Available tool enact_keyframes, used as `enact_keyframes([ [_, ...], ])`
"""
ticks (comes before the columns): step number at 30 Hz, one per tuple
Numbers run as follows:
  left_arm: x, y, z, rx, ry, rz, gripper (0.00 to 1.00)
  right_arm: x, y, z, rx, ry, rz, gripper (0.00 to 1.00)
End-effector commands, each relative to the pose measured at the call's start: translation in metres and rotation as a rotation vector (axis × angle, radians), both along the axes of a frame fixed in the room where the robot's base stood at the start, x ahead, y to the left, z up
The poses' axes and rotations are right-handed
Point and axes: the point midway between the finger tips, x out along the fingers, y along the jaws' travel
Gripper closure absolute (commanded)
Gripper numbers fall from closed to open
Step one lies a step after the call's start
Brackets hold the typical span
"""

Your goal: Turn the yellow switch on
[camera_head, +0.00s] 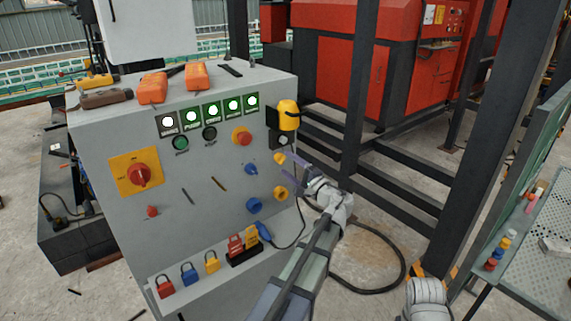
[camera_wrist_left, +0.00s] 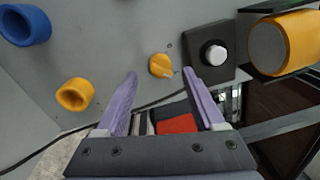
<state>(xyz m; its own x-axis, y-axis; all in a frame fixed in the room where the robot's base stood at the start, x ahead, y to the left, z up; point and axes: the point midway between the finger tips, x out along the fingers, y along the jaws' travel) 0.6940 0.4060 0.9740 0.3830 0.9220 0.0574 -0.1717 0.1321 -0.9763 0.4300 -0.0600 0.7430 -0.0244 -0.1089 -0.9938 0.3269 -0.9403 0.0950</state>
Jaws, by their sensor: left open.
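The yellow switch (camera_head: 280,158) is a small round knob near the right edge of the grey control panel (camera_head: 205,225). In the left wrist view the yellow switch (camera_wrist_left: 160,66) has a raised ridge pointing to the lower right. My left gripper (camera_head: 287,167) is open in front of it. In the left wrist view its purple fingertips (camera_wrist_left: 160,74) lie to either side of the knob, with nothing held. I cannot tell whether either fingertip touches it. A white ribbed part of my right arm shows at the bottom right of the head view, but its jaws are not visible.
A black box with a white button (camera_wrist_left: 214,54) and a yellow lamp (camera_head: 288,114) sit beside the switch. A blue knob (camera_head: 251,169) and yellow ring (camera_head: 281,193) are near. Padlocks (camera_head: 190,273) line the lower ledge. A dark post (camera_head: 362,90) stands right of the panel.

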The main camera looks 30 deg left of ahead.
Motion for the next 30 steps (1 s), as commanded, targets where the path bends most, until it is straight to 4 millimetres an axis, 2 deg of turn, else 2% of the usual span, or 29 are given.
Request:
enact_keyframes([
  [3,-0.009,-0.02,-0.002,-0.001,0.0,-0.003,0.3,0.0,0.0,-0.002,0.0,0.0,0.0,1.0],
  [10,-0.019,-0.044,-0.003,0.0,0.0,-0.001,0.3,0.0,0.0,-0.003,0.0,0.0,0.0,1.0],
  [30,-0.023,-0.051,-0.008,-0.022,-0.002,0.0,0.3,0.0,0.0,-0.003,0.0,0.0,0.0,1.0],
])
